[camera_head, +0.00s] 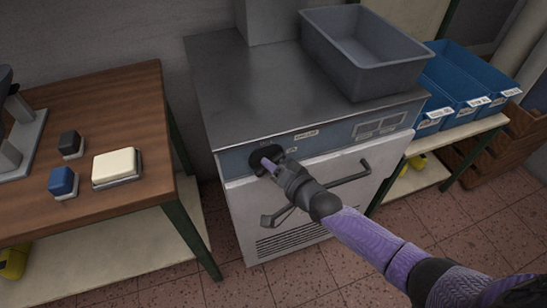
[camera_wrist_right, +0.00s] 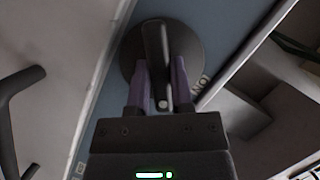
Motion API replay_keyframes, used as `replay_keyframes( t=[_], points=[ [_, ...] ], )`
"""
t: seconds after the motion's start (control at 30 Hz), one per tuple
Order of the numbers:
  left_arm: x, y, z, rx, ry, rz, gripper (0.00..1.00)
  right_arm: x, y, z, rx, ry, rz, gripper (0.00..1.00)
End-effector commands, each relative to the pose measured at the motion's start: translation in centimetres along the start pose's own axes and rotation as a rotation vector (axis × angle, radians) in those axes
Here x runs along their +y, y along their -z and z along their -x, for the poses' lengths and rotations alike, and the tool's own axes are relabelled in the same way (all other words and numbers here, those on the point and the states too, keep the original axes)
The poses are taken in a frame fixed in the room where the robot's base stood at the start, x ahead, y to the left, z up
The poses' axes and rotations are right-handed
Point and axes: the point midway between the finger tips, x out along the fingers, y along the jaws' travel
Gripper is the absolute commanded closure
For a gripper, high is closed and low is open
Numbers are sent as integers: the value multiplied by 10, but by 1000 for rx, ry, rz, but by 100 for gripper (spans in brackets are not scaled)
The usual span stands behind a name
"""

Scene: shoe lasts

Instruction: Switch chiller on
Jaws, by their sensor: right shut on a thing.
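The chiller (camera_head: 245,95) is a steel-topped cabinet with a blue front strip and a pale door, in the middle of the head view. A round black knob (camera_head: 255,156) sits on the strip's left part. In the right wrist view the knob (camera_wrist_right: 190,52) has a raised dark bar across its face. My right gripper (camera_head: 270,164) is at the knob, and in the right wrist view its purple fingers (camera_wrist_right: 159,72) are shut on the bar, one on each side. Lettering beside the knob is partly hidden. My left gripper is not in view.
A grey bin (camera_head: 355,75) stands on the chiller top. The door has a dark bar handle (camera_head: 350,176) near my right arm. A wooden table (camera_head: 110,95) with small blocks stands left. Blue bins (camera_head: 450,95) are on a bench at right.

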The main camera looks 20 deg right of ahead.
Motion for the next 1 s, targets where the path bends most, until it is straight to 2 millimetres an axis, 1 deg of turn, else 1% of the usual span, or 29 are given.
replay_keyframes(
  t=[0.03,0.17,0.27,0.4,0.7,1.0],
  points=[
    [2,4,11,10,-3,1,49,-5,2,1,-1,-17,36,100],
    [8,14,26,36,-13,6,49,-5,2,1,-2,-65,149,100],
    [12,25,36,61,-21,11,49,-5,1,1,-2,-101,238,100],
    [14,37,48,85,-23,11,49,-5,1,1,-2,-152,359,100],
    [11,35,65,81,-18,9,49,-4,-1,0,-3,-253,602,100],
    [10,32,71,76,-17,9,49,-3,-2,0,-3,-323,774,100]
  ],
)
